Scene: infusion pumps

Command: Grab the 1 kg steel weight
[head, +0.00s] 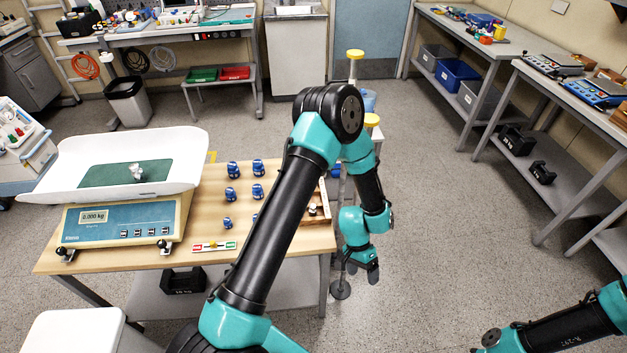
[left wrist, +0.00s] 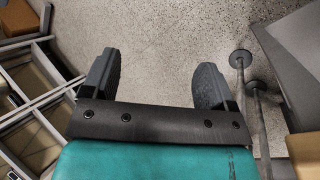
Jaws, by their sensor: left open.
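A small steel weight (head: 312,209) appears to stand in the wooden tray (head: 328,214) at the right edge of the table, partly hidden by my left arm; its mass marking is too small to read. A small silvery object (head: 136,172) is on the scale's green mat, too small to identify. My left gripper (head: 372,274) hangs beyond the table's right edge, apart from the tray, pointing down. My right gripper is out of view.
The scale (head: 125,222) reads 0.000 kg at the table's left. Several blue objects (head: 231,194) stand mid-table beside a small coloured level-like strip (head: 214,246). Floor right of the table is mostly clear.

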